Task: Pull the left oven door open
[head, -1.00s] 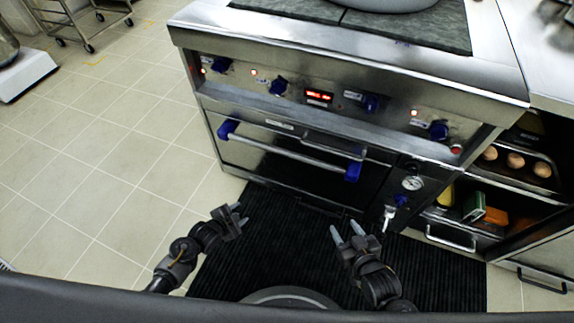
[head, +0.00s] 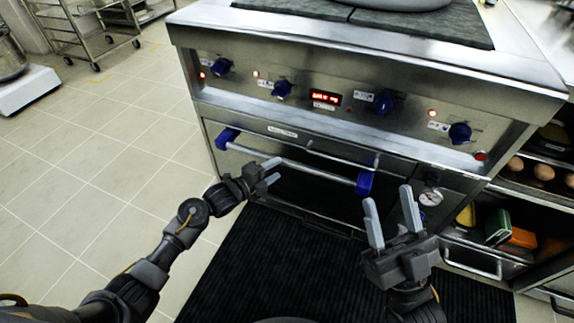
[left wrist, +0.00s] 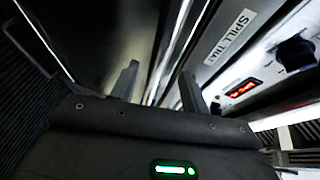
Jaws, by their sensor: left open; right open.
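My right gripper (head: 390,203) is open and empty, pointing up in front of the oven's right side, below the right bracket.
Blue knobs and a red display (head: 326,97) line the control panel. A spill tray label (head: 282,132) sits above the door. A pressure gauge (head: 430,197) and open shelves with food stand right.

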